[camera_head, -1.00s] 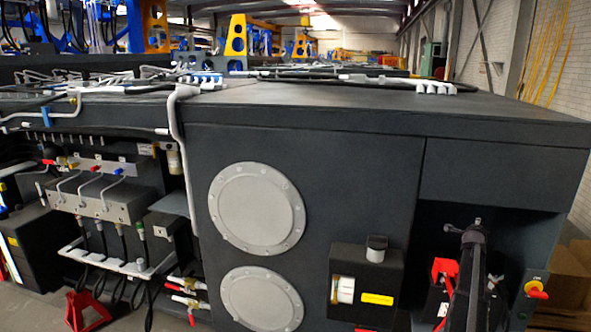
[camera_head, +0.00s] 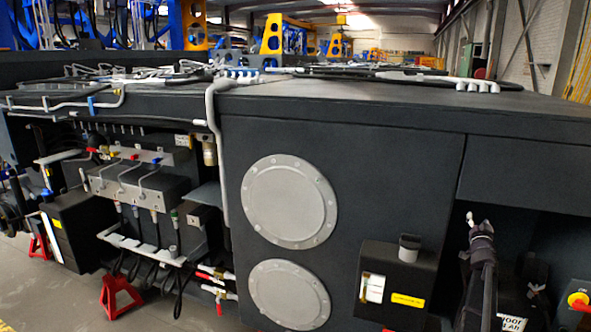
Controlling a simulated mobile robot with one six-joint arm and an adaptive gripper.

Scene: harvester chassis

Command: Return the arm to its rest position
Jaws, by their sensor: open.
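My gripper (camera_head: 479,226) is at the top end of my dark arm, which rises from the bottom edge at the right of the head view. The gripper is small and dark here. I see nothing held in it. It shows in front of the dark recess at the right of the harvester chassis (camera_head: 400,190). I cannot tell its exact distance from the chassis.
A black box with a yellow label (camera_head: 397,282) sits left of my arm. A red knob on a yellow plate (camera_head: 578,300) is to the right. Round grey covers (camera_head: 289,202) and red stands (camera_head: 120,296) are further left. Floor shows at the lower left.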

